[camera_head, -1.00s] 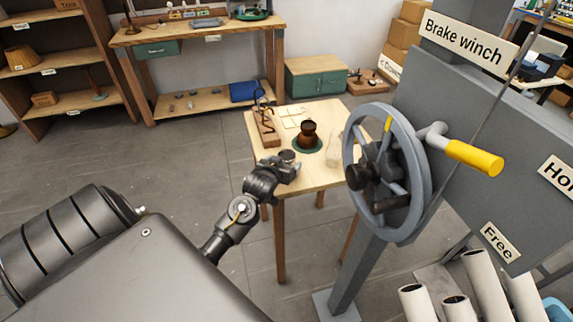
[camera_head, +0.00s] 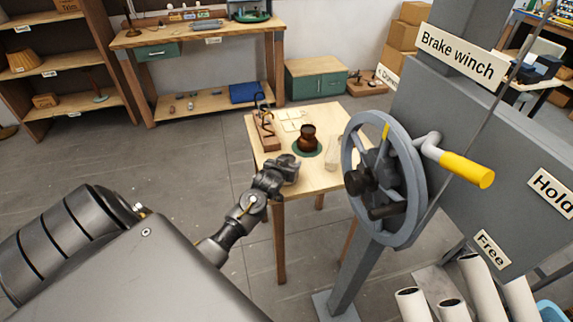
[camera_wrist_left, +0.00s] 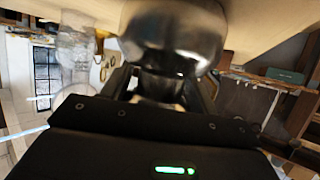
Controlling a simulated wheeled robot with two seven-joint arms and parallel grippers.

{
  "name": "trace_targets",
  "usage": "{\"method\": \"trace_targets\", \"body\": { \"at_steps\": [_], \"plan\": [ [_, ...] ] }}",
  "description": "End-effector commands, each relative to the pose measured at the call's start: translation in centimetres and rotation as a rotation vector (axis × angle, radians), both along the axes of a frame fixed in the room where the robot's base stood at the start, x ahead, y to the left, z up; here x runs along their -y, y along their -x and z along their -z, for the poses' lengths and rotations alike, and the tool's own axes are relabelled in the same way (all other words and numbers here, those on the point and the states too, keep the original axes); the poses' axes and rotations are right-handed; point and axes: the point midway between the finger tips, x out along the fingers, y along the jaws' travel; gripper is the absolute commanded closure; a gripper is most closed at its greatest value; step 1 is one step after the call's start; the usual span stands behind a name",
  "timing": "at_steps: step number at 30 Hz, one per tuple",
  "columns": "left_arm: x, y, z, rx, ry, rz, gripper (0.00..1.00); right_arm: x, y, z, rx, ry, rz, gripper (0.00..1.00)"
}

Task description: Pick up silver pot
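The silver pot (camera_wrist_left: 175,38) shows in the left wrist view as a dark, shiny, rounded body in front of my left gripper. My left gripper (camera_head: 288,166) is over the near left edge of the small wooden table (camera_head: 322,180). In the left wrist view its two dark fingers (camera_wrist_left: 166,85) lie on either side of the pot's lower part; blur hides whether they touch it. In the head view the gripper mostly hides the pot. My right gripper is not in view.
A brown pot (camera_head: 307,138) stands on a round green mat (camera_head: 299,152). A wooden block with a dark curved wire (camera_head: 265,130) and pale square cards (camera_head: 291,120) are behind. A pale translucent object (camera_head: 332,151) stands right of the mat. The brake winch wheel (camera_head: 350,185) crowds the right.

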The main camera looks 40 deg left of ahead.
Motion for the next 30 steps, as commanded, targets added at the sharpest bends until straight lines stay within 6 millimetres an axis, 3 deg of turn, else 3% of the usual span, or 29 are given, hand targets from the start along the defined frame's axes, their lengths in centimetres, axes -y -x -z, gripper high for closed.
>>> {"method": "trace_targets", "body": {
  "at_steps": [1, 5, 17, 22, 30],
  "plan": [
    [0.0, 0.0, 0.0, 0.0, 0.0, 0.0, 0.57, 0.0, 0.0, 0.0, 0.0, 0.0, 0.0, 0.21],
    [0.0, 0.0, 0.0, 0.0, 0.0, 0.0, 0.73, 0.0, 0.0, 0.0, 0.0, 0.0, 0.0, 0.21],
    [0.0, -0.1, -0.8, 0.004, 0.0, 0.0, 0.73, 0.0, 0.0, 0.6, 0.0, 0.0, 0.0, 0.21],
    [0.1, 0.1, -3.3, 0.008, -0.001, 0.001, 0.73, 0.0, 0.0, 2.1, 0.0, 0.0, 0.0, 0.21],
    [1.8, 5.0, -9.3, 0.008, -0.002, 0.002, 0.73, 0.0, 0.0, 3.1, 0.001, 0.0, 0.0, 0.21]
  ]
}}
